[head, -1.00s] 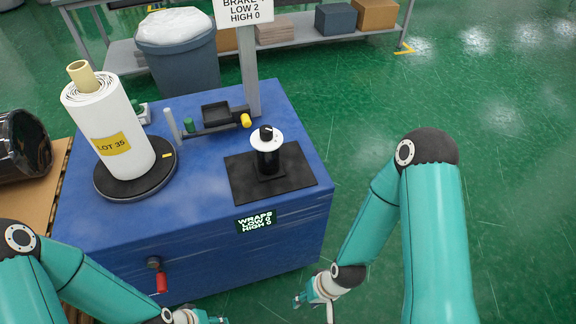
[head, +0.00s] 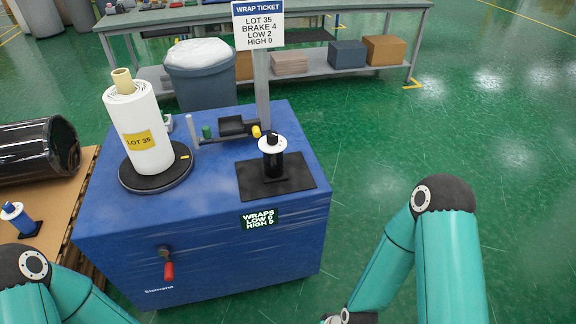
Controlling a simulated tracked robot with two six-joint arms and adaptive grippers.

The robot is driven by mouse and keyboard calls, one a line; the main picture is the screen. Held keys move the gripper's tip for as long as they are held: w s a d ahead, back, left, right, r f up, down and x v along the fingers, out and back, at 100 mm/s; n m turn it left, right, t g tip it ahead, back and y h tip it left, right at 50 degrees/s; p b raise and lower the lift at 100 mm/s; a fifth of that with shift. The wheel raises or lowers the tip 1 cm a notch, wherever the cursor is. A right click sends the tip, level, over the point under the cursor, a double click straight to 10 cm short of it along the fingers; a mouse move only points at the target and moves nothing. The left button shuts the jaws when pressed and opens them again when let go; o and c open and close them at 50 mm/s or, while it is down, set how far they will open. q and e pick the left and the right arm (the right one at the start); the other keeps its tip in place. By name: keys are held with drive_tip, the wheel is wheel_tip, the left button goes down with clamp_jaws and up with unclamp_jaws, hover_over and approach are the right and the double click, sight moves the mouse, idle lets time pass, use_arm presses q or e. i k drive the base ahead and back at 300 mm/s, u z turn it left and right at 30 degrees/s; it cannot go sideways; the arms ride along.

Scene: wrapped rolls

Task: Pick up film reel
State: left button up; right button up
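A black reel with a white top disc (head: 271,160) stands upright on a dark square plate (head: 300,177) at the right of the blue machine top. A smaller reel-like piece with a white top and blue body (head: 18,217) stands at the far left edge; I cannot tell which is the film reel. A white roll labelled LOT 35 (head: 139,120) stands on a round black turntable (head: 135,184). Both my arms reach in from the bottom, but their grippers are below the picture.
A ticket sign (head: 259,24) reads LOT 35, BRAKE 4, LOW 2, HIGH 0. A large black wrapped roll (head: 35,150) lies at left. Green floor (head: 480,130) is clear at right.

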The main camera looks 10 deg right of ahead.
sight(272, 170)
drive_tip(key=u, duration=0.15)
drive_tip(key=i, duration=0.9)
drive_tip(key=z, duration=0.05)
